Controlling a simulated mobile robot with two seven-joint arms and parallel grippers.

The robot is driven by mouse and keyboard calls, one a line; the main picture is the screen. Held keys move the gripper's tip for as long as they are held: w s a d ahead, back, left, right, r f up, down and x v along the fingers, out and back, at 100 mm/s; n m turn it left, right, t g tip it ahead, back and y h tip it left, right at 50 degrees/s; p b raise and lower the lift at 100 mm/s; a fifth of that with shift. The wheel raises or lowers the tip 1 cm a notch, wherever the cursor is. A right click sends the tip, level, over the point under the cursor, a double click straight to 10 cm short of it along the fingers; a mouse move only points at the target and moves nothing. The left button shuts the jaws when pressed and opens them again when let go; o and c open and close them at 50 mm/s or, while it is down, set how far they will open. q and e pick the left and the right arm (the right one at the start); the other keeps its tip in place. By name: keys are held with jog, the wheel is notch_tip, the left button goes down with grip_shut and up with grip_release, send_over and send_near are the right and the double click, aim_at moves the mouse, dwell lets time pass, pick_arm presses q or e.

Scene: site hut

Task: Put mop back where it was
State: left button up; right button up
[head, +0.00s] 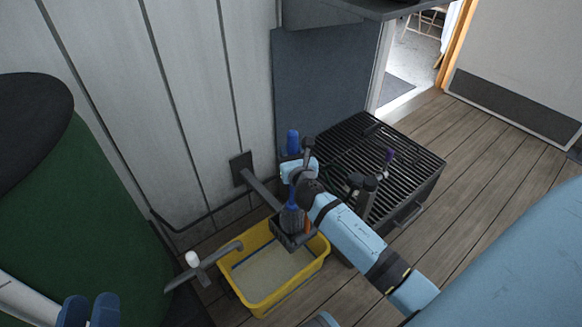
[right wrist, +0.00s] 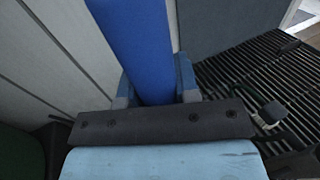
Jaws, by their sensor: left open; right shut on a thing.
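The mop (head: 293,142) has a blue handle that stands roughly upright. My right gripper (head: 294,170) is shut on that handle, whose thick blue shaft (right wrist: 140,45) fills the space between the fingers in the right wrist view. Below the gripper, a darker blue part (head: 291,218) reaches down to a small dark holder (head: 283,238) on a wall bracket (head: 262,188). I cannot tell whether the mop rests in the holder or hangs just above it. My left gripper (head: 88,311) is open and empty at the bottom left, far from the mop.
A yellow tub (head: 262,303) stands on the floor under the holder, with a grey tap (head: 215,258) beside it. A black slatted grate (head: 345,145) is to the right. A green drum (head: 75,215) fills the left. Wooden floor (head: 480,170) is clear at right.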

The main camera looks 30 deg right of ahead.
pick_arm(q)
jog(key=shift+w+d+f+g+b, duration=0.15)
jog(key=shift+f+g+b, duration=0.6)
jog(key=shift+f, duration=0.95)
pick_arm(e)
jog(key=shift+f, duration=1.7)
pick_arm(q)
jog(key=shift+f, duration=0.1)
pick_arm(e)
jog(key=shift+f, duration=0.1)
jog(key=shift+f+b, duration=0.15)
jog(key=shift+b, duration=0.2)
jog(key=o, duration=0.9)
pick_arm(q)
notch_tip(320, 180, up, 2)
jog(key=shift+r+t+p, duration=0.1)
jog(key=shift+t+p, duration=0.55)
jog(key=shift+p, duration=0.3)
pick_arm(e)
jog(key=v, duration=1.2)
jog(key=shift+r, duration=0.3)
